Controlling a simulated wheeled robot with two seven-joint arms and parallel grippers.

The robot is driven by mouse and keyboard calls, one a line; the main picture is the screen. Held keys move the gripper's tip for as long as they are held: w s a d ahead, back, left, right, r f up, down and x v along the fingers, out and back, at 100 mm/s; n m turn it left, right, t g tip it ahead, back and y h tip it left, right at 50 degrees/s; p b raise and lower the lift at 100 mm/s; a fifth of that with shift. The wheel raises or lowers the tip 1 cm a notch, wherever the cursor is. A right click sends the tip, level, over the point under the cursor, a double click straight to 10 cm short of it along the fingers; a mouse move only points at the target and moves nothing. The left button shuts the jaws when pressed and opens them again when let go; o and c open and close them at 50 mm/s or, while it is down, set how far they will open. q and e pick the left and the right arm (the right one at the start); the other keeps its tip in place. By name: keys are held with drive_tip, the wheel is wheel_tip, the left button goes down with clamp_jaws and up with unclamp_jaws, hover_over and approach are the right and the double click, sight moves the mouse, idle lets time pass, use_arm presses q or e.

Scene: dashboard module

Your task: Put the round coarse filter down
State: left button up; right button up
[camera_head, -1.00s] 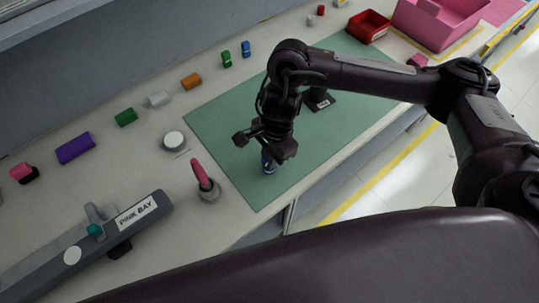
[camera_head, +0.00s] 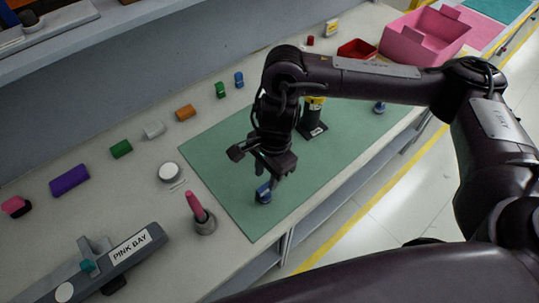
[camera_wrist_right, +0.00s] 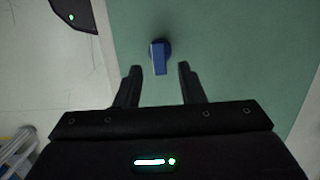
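A small piece with a blue upright grip and a round grey base (camera_head: 264,194), which I take to be the round coarse filter, stands on the green mat (camera_head: 222,152). My right gripper (camera_head: 263,168) is above it, open, with nothing between its fingers. In the right wrist view the blue grip (camera_wrist_right: 160,56) shows just ahead of the two spread fingertips (camera_wrist_right: 160,69), apart from both. A similar small blue-grey round piece (camera_head: 379,107) stands on the far right of the mat. My left gripper is not in view.
A black and yellow stand (camera_head: 313,118) is on the mat behind my right gripper. A pink-handled piece (camera_head: 199,213), a white disc (camera_head: 169,172) and the "PINK BAY" fixture (camera_head: 120,255) lie left. Red (camera_head: 357,49) and pink bins (camera_head: 425,36) stand at the back right.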

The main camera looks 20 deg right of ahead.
wheel_tip(320, 180, up, 7)
drive_tip(key=shift+w+d, duration=0.15)
drive_tip(key=shift+d, duration=0.3)
drive_tip(key=shift+f, duration=0.15)
